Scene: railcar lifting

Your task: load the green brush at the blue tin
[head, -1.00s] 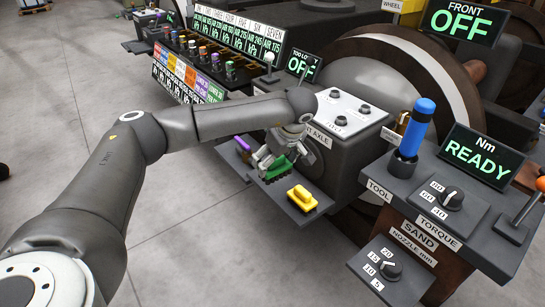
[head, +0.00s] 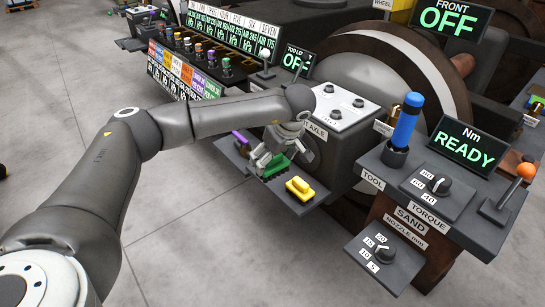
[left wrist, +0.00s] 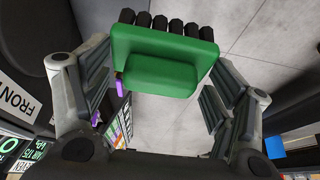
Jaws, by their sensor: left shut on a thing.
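The green brush (head: 276,168) is at the shelf below the front axle box in the head view. My left gripper (head: 267,158) is over it and shut on it. In the left wrist view the green brush (left wrist: 165,55) fills the space between the fingers (left wrist: 163,95), with its dark bristles at the top edge. I cannot tell whether it still touches the shelf. I cannot make out a blue tin in either view. My right gripper is not in view.
A yellow brush (head: 300,188) lies on the dark shelf (head: 302,207), close to the green one. A purple brush (head: 241,138) lies at its far end. A blue-handled tool (head: 404,125) stands upright on the console (head: 450,228) at right. Open floor lies at left.

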